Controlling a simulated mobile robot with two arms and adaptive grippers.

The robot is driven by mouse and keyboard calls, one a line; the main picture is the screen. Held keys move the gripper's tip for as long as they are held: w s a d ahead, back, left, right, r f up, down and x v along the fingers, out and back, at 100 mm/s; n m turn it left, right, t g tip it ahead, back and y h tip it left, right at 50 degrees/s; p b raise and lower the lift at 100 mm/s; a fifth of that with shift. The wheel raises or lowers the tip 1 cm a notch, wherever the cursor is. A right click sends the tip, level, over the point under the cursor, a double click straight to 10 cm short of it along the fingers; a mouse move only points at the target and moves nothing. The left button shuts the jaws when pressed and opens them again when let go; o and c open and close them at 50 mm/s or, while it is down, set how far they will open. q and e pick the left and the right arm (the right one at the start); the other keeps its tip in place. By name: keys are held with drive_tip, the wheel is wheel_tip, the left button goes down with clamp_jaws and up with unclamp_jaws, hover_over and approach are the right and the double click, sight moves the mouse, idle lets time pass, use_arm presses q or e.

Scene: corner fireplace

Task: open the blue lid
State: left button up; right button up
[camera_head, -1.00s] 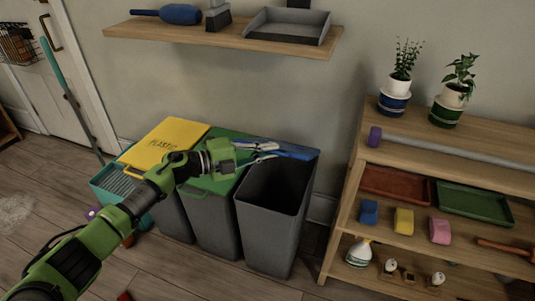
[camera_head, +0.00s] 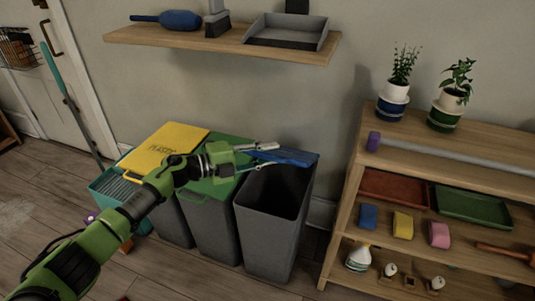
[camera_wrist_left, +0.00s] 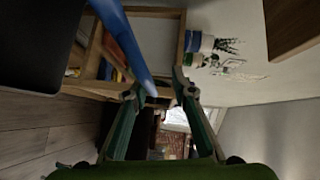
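The blue lid (camera_head: 292,157) is raised at the back of the right-hand grey bin (camera_head: 268,228), and the dark inside of that bin shows. The lid stands steeply and is seen nearly edge-on. My left gripper (camera_head: 269,156) is at the lid's left end, with its fingers spread. In the left wrist view the blue lid (camera_wrist_left: 128,45) runs as a narrow strip down to the space between the spread fingertips (camera_wrist_left: 157,88); I cannot tell whether they touch it. My right gripper is not in view.
A green-lidded bin (camera_head: 214,231) and a yellow-lidded bin (camera_head: 172,146) stand to the left, both closed. A wall shelf (camera_head: 220,38) with a brush and dustpan is above. A wooden shelf unit (camera_head: 345,215) stands to the right.

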use_arm(q)
drive_tip(key=v, duration=1.2)
drive_tip(key=shift+d, duration=0.1)
